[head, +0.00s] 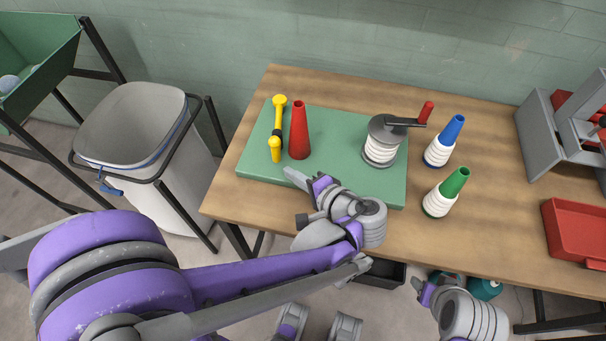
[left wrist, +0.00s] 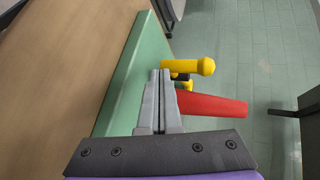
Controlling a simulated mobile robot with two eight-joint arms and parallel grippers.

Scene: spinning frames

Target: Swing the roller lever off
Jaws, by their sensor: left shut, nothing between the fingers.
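The roller lever (head: 277,118), yellow with a black middle part, stands at the left of the green board (head: 345,182), beside a red cone (head: 299,132). In the left wrist view the lever's yellow end (left wrist: 188,67) lies just beyond and right of the fingertips, with the red cone (left wrist: 212,105) beside it. My left gripper (head: 290,174) is shut and empty, at the board's front edge close to the lever's near yellow knob; whether they touch is unclear. My right gripper (head: 420,285) is low at the table's front edge, its fingers too small to judge.
A grey crank reel with white thread (head: 380,150) stands on the board's right. Blue-topped (head: 445,140) and green-topped (head: 446,192) thread cones stand right of it. A red tray (head: 575,232) and grey rack (head: 560,130) are far right.

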